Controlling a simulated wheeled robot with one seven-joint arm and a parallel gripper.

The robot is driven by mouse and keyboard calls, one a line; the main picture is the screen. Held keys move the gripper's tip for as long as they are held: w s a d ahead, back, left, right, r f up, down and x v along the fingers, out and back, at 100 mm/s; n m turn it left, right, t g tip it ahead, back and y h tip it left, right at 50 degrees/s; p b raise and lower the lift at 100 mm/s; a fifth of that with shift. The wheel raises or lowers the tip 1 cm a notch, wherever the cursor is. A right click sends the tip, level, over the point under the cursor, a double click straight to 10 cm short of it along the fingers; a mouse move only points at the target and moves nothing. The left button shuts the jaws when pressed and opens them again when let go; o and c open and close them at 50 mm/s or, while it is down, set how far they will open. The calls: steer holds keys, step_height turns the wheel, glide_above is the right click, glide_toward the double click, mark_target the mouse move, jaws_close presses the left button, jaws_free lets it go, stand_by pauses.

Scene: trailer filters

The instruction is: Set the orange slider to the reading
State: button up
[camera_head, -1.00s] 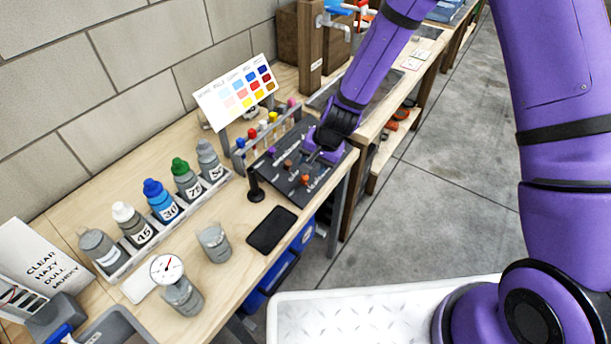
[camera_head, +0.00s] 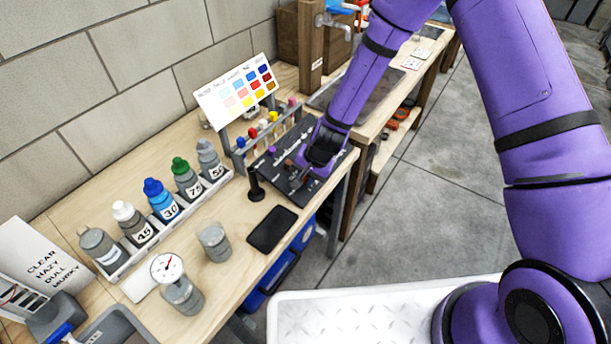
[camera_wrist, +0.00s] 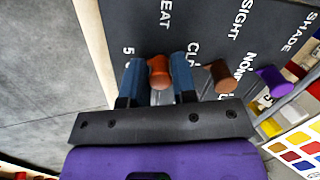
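The dark slider panel (camera_head: 262,167) lies on the bench with knobs on slots. In the wrist view, the orange slider knob (camera_wrist: 158,70) is between the two blue fingers of my gripper (camera_wrist: 157,75), which stand open on either side of it with little room. I cannot tell whether either finger touches it. A brown knob (camera_wrist: 222,74) and a purple knob (camera_wrist: 272,80) are to its right. In the head view, my gripper (camera_head: 298,180) is low over the panel's near side and hides the orange knob. A round dial gauge (camera_head: 167,268) with a red needle stands at the front left.
Numbered bottles (camera_head: 162,200) stand in a rack at the left. A colour chart (camera_head: 238,92) and a rack of coloured pegs (camera_head: 268,132) are behind the panel. A black post (camera_head: 255,185), a dark flat pad (camera_head: 272,229) and a grey jar (camera_head: 213,242) are nearby.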

jaws_close()
steer(key=w+d, duration=0.3)
steer(key=w, duration=0.1)
steer(key=w+d, duration=0.4)
steer(key=w, duration=0.1)
steer(key=w+d, duration=0.4)
steer(key=w, duration=0.1)
steer(key=shift+w+d, duration=0.2)
steer(key=shift+w, duration=0.05)
steer(key=shift+o, duration=2.3)
jaws_free()
steer(key=v, duration=1)
steer(key=shift+d+r, duration=0.15)
steer(key=shift+r, duration=0.25)
